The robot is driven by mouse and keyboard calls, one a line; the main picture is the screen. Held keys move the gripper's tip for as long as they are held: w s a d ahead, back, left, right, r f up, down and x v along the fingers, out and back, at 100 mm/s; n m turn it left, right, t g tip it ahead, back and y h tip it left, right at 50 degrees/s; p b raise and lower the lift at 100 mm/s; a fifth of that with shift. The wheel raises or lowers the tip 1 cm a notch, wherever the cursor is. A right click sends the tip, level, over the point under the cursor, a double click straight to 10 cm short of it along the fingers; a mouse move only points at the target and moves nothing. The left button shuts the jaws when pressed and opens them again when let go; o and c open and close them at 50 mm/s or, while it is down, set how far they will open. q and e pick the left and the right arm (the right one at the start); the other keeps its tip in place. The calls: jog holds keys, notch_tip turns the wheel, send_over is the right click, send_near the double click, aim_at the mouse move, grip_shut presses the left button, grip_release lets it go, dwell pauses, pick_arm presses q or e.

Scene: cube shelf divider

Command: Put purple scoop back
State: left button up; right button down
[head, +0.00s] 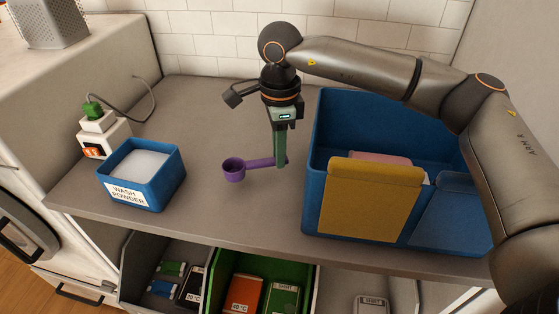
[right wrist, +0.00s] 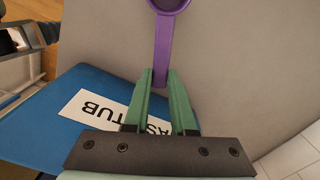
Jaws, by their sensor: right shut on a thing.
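The purple scoop (head: 234,171) is in the middle of the head view, its round cup to the left and its handle to the right. My right gripper (head: 281,163) points down over the counter and is shut on the end of the handle. In the right wrist view the scoop (right wrist: 162,45) extends away from the green fingertips (right wrist: 160,76), its cup cut off by the top edge. The blue wash powder box (head: 172,185), full of white powder, stands to the left of the scoop. My left gripper is not in view.
A large blue tub (head: 318,140) with a yellow cloth (head: 372,200) over its front stands close right of the gripper. A socket with a green plug (head: 93,110) is behind the powder box. Open bins (head: 215,270) sit below the counter (head: 225,215).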

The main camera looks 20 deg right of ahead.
jog(key=shift+d+f, duration=0.1)
jog(key=shift+f, duration=1.5)
jog(key=shift+f, duration=0.1)
jog(key=c, duration=0.7)
grip_release()
jog(key=shift+c, duration=0.2)
notch_tip(320, 180, up, 12)
